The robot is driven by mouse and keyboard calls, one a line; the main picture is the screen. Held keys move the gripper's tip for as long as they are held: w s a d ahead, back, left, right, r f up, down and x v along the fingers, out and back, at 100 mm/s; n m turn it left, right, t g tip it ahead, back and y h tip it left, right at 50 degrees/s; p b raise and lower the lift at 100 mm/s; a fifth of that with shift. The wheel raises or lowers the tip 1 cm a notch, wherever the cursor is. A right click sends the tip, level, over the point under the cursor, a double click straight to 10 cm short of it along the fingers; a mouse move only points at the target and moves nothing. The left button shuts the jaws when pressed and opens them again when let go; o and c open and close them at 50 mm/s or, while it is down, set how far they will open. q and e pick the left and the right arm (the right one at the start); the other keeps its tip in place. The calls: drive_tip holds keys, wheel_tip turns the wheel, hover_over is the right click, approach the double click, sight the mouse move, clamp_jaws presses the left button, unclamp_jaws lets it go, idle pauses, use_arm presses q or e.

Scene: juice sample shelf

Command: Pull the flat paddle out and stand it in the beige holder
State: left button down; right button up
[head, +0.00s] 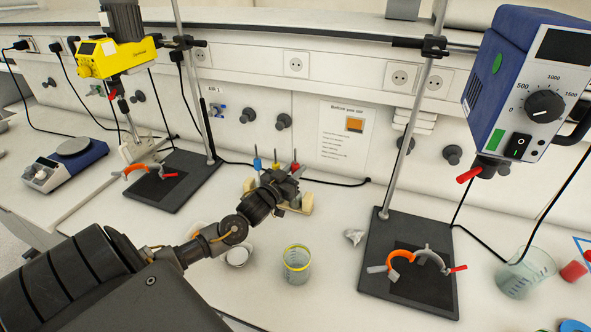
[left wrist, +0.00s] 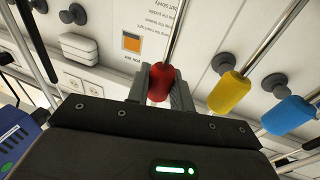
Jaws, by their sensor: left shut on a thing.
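A beige holder (head: 306,197) stands on the bench near the wall, partly hidden behind my left gripper (head: 290,181). Tools with blue (head: 257,163), yellow (head: 275,166) and red (head: 295,167) handle colours show at the holder. In the left wrist view my left gripper (left wrist: 162,80) is shut on the red handle (left wrist: 160,88), with a thin metal rod running from it. The yellow handle (left wrist: 228,93) and blue handle (left wrist: 288,114) are beside it, apart from the fingers. The working ends are hidden, so I cannot tell which is the flat paddle. My right gripper is not in view.
A glass beaker with a yellow rim (head: 297,264) and a small white dish (head: 238,256) stand in front of the holder. A stand with a dark base (head: 412,300) is at right, another (head: 168,200) at left. A larger beaker (head: 525,272) is far right.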

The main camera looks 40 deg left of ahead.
use_arm(q)
drive_tip(key=shift+f+b, duration=0.4)
drive_tip(key=shift+f, duration=0.2)
drive_tip(key=c, duration=1.1)
unclamp_jaws()
drive_tip(key=shift+c, duration=0.2)
drive_tip(key=s+b, duration=0.3)
drive_tip(key=s, duration=0.7)
drive_tip(key=shift+s+d+f, duration=0.35)
drive_tip(key=shift+d, duration=0.05)
